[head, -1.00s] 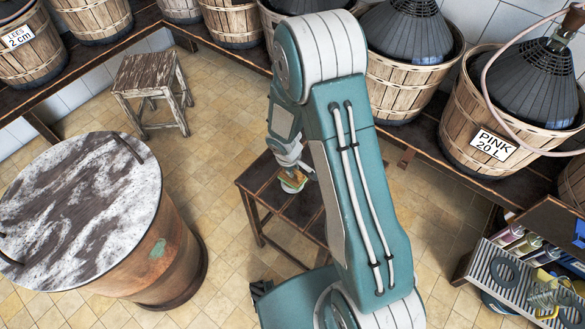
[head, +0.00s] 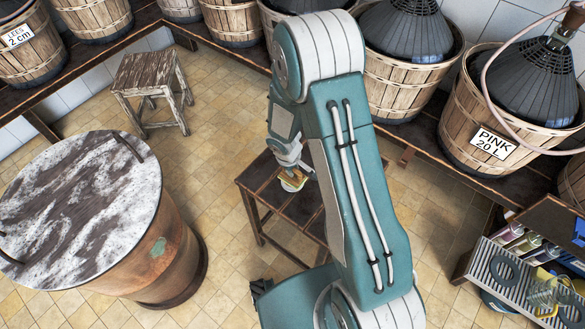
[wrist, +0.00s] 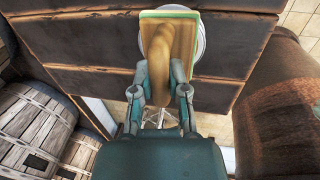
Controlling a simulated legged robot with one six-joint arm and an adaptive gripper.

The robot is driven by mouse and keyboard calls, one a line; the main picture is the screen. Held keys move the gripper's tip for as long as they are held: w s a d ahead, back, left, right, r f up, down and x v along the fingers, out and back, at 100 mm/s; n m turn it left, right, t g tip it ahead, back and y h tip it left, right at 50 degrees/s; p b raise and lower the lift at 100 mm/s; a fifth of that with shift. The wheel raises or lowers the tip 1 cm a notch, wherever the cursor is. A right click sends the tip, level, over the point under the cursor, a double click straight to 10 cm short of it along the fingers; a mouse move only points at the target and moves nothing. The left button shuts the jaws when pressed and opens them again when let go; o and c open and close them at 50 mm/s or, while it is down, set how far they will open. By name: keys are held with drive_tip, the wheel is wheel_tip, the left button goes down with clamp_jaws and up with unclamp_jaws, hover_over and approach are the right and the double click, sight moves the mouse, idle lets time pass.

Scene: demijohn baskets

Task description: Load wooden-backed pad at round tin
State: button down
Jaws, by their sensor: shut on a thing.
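The wooden-backed pad (wrist: 183,27) is tan wood with a curved handle and a thin green edge. My gripper (wrist: 161,78) is shut on its handle in the wrist view. The round tin (wrist: 201,43) lies beyond the pad, with only its pale rim showing around the wood. The pad overlaps the tin in this view; whether they touch I cannot tell. In the head view my gripper (head: 290,168) is over a small dark wooden table, and the tin (head: 292,184) shows pale with a yellowish inside below it. The pad is mostly hidden there.
The dark slatted table (head: 258,181) carries the tin. A rusty drum (head: 165,262) with a marbled top stands to the left, and a worn stool (head: 150,80) behind it. Demijohn baskets (head: 400,87) line the back bench. A grey rack (head: 510,280) is at right.

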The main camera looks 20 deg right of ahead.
idle(0.4)
drive_tip(key=shift+r, duration=3.5)
